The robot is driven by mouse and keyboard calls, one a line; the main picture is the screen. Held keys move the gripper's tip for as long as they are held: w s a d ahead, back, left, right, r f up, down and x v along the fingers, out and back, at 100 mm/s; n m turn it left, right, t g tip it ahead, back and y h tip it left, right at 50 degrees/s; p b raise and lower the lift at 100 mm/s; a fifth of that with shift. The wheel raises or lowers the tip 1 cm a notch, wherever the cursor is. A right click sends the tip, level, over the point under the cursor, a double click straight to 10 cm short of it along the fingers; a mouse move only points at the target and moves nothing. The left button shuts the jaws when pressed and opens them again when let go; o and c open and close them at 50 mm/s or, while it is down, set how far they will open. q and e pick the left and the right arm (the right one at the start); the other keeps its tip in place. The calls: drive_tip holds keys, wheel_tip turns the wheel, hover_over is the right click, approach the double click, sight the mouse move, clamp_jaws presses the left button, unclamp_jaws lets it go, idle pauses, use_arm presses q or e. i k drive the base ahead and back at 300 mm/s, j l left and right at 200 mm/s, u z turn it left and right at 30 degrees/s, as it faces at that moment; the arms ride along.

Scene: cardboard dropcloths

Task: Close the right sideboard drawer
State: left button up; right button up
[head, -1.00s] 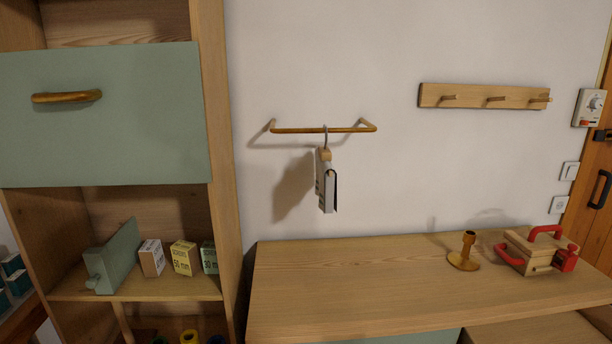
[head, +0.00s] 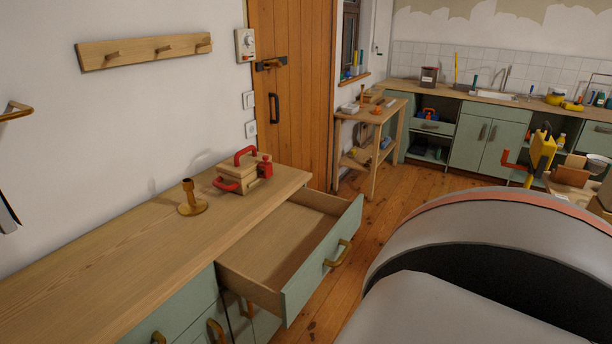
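The right sideboard drawer (head: 316,264) is pulled well out of the sideboard (head: 112,278). It has a green front with a brass-coloured bar handle (head: 338,253). Its inside is bare wood, and the part I can see is empty. The large grey rounded shape at the lower right is part of my own body, close to the drawer front in the picture. Neither of my grippers shows in the head view.
On the sideboard top stand a wooden candle holder (head: 192,204) and a wooden box with red handles (head: 238,176). A wooden door (head: 290,90) and a small shelf table (head: 366,120) are beyond. Wooden floor (head: 420,181) is clear between the sideboard and the green kitchen units (head: 487,140).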

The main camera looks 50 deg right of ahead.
sight(277, 265)
drive_tip(key=z, duration=1.9)
